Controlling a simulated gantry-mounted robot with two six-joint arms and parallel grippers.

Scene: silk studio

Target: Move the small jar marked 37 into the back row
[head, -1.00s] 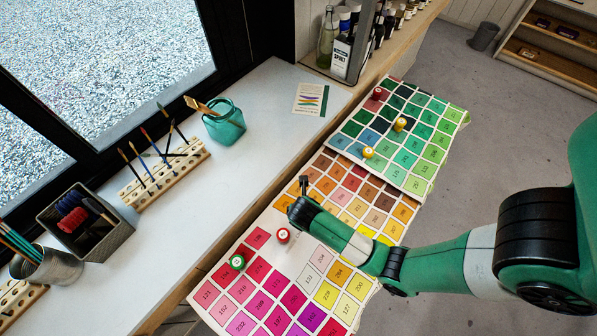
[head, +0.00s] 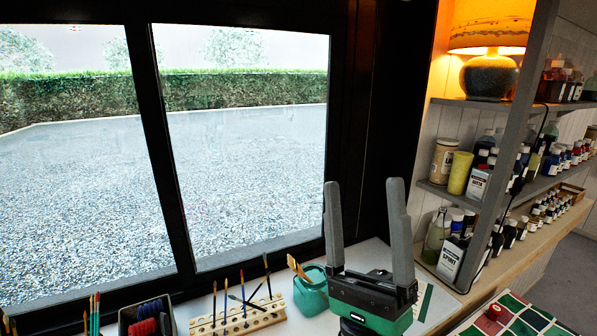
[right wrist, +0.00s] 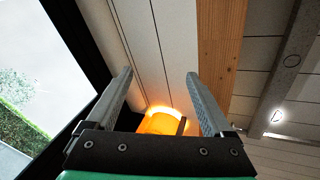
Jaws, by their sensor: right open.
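My right gripper (head: 365,184) is raised in front of the window, open and empty, with its fingers pointing up. In the right wrist view its open fingers (right wrist: 159,74) frame bare wall and the glowing lamp. A small red-lidded jar (head: 495,312) stands on the colour chart (head: 530,318) at the bottom right of the head view, well apart from the gripper. Its number cannot be read. The rest of the chart is out of frame. Rows of small bottles and jars stand on the shelves; no 37 is legible. My left gripper is not in view.
A shelf unit (head: 497,220) with bottles stands right of the gripper. A lit lamp (head: 489,75) sits on its upper shelf; it also glows in the right wrist view (right wrist: 161,124). A teal jar (head: 311,290) and a brush rack (head: 238,317) stand on the sill.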

